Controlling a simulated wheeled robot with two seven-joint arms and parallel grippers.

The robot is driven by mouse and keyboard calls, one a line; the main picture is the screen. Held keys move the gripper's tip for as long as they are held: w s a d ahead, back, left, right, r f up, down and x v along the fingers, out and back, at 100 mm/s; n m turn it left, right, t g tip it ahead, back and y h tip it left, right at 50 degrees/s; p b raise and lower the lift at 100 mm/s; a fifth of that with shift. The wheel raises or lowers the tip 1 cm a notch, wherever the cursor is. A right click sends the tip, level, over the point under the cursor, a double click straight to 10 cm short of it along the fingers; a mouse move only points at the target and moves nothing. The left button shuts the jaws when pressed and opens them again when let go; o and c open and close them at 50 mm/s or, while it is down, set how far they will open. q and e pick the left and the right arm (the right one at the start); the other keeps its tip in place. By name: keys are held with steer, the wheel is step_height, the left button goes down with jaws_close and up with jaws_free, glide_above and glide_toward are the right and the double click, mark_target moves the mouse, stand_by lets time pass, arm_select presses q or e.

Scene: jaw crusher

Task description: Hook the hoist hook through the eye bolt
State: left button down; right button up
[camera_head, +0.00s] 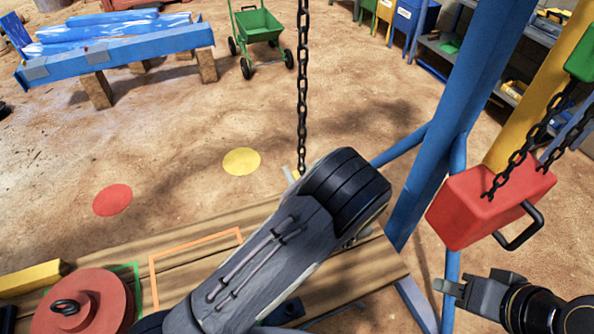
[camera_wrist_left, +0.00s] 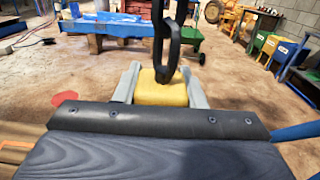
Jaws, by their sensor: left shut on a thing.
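The hoist chain (camera_head: 302,90) hangs from the top of the head view. Large black links (camera_wrist_left: 167,45) meet a yellow hook block (camera_wrist_left: 162,90) in the left wrist view. My left gripper (camera_wrist_left: 162,88) is shut on this block, one pale finger on each side. In the head view my own left forearm hides most of the block and the hook below it. The eye bolt (camera_head: 66,306), a black ring, stands on a round red plate (camera_head: 105,306) at the lower left, apart from the hook block. My right gripper (camera_head: 449,288) is at the lower right; its jaw opening is unclear.
A wooden bench (camera_head: 345,272) carries the red plate and a yellow bar (camera_head: 32,278). A red box with a handle (camera_head: 485,205) hangs on chains near my right gripper. Blue posts (camera_head: 450,110) stand right of centre. Open sandy floor lies behind the bench.

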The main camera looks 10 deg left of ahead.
arm_select(q)
steer(key=d+r+v, duration=0.1)
steer(key=v, duration=0.9)
steer(key=shift+w+r, duration=0.25)
steer(key=shift+r, duration=0.05)
stand_by(0.5)
steer(key=w+d+n+g+y+b, duration=0.1)
steer(key=w+d+b, duration=0.3)
steer(key=d, duration=0.7)
steer(key=shift+w+f+y, duration=0.2)
steer(key=shift+w+y, duration=0.1)
steer(key=shift+w, duration=0.8)
stand_by(0.7)
steer(key=shift+f, duration=0.1)
steer(key=shift+a+g, duration=0.15)
steer(key=shift+g, duration=0.15)
steer(key=shift+w+a+f+p, duration=0.1)
steer(key=shift+w+f+p, duration=0.05)
steer(key=shift+w+p, duration=0.15)
